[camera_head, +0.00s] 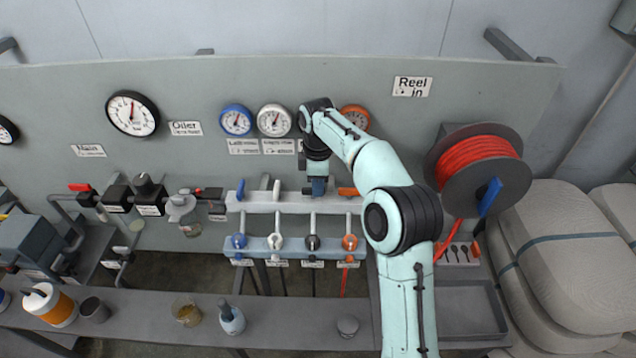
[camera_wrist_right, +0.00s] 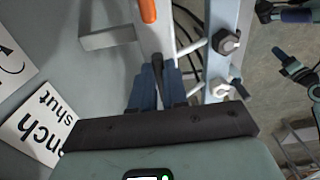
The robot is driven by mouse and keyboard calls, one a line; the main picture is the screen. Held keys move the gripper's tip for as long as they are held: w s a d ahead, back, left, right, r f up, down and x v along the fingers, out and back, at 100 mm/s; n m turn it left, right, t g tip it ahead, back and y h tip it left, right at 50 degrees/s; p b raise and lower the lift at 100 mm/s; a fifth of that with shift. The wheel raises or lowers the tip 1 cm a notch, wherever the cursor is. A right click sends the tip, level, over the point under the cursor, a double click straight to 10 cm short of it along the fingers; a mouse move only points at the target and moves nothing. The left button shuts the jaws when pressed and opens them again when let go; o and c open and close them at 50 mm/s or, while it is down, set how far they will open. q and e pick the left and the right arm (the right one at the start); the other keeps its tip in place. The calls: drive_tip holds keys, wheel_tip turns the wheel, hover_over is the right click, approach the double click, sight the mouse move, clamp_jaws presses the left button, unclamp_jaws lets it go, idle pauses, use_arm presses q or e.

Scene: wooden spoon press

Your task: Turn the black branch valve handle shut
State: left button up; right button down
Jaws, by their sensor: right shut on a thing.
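My right gripper (camera_head: 318,187) reaches down to the pale manifold bar (camera_head: 297,203) on the panel. In the right wrist view, its blue fingers (camera_wrist_right: 158,82) are shut on the black branch valve handle (camera_wrist_right: 157,62), a slim dark lever between them. In the head view the gripper hides this handle. To its right, the orange handle (camera_head: 348,191) lies along the bar. To its left, the white handle (camera_head: 276,189) and blue handle (camera_head: 240,190) stand crosswise to the bar. My left gripper is not in view.
Gauges (camera_head: 274,121) and placards (camera_head: 278,147) are on the panel above the bar. Below it, a lower bar (camera_head: 262,245) carries several coloured fittings. A hose reel (camera_head: 478,166) with red hose stands to the right. A grey bench (camera_head: 278,327) with cups and bottles runs along the front.

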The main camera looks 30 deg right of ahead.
idle(0.5)
drive_tip(key=c, duration=1.1)
unclamp_jaws()
drive_tip(key=shift+c, duration=0.2)
wheel_tip(320, 180, up, 13)
drive_tip(key=shift+r, duration=0.2)
drive_tip(key=shift+a, duration=0.1)
